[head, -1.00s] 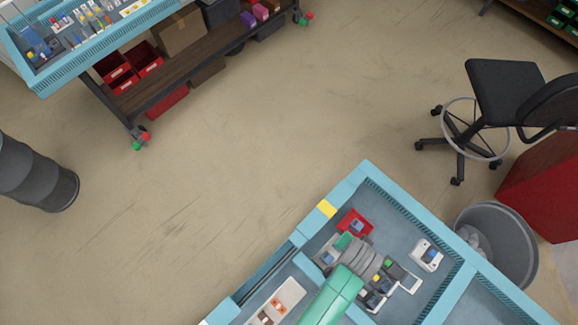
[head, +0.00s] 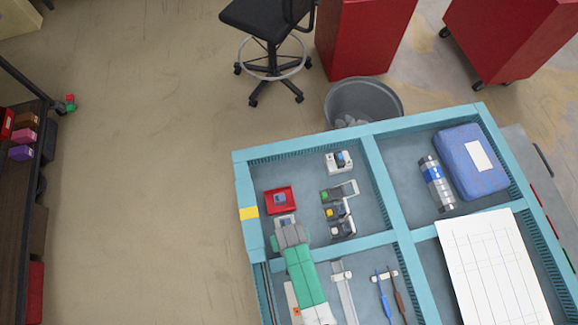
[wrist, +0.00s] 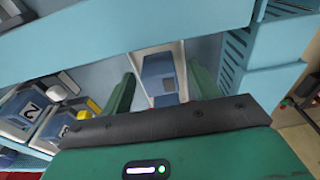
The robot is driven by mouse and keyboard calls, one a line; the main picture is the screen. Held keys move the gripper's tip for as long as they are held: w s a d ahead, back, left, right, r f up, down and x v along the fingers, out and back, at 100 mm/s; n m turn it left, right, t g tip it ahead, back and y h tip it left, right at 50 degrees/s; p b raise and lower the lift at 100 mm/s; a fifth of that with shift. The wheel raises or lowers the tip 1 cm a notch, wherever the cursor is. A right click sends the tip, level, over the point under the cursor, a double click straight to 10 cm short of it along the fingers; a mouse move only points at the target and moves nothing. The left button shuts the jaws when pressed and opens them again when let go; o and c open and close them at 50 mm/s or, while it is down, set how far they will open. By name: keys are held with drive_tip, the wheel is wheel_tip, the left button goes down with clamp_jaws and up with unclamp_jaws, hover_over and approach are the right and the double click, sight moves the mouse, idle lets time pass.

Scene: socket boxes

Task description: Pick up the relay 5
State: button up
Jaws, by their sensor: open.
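In the wrist view, a blue-grey relay-like block (wrist: 158,68) sits on a pale base, between the two green fingers of my gripper (wrist: 163,80). The fingers are apart, one on each side of it. No number is readable on it, so I cannot tell whether it is relay 5. At the left are other relays, one marked 2 (wrist: 30,108) and one with a yellow button (wrist: 85,108). In the head view, my green arm reaches into the blue-edged tray; the fingertips are hard to make out. A white and blue piece (head: 340,161) stands near the far wall.
The divided tray (head: 310,142) has light blue walls close to my gripper. It also holds a red box (head: 280,200), several relays (head: 342,229), a blue case (head: 472,160) and a white sheet (head: 490,270). A grey bin (head: 365,98) stands behind it.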

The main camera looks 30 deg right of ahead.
drive_tip(key=shift+f, duration=0.1)
drive_tip(key=shift+c, duration=0.4)
drive_tip(key=c, duration=1.1)
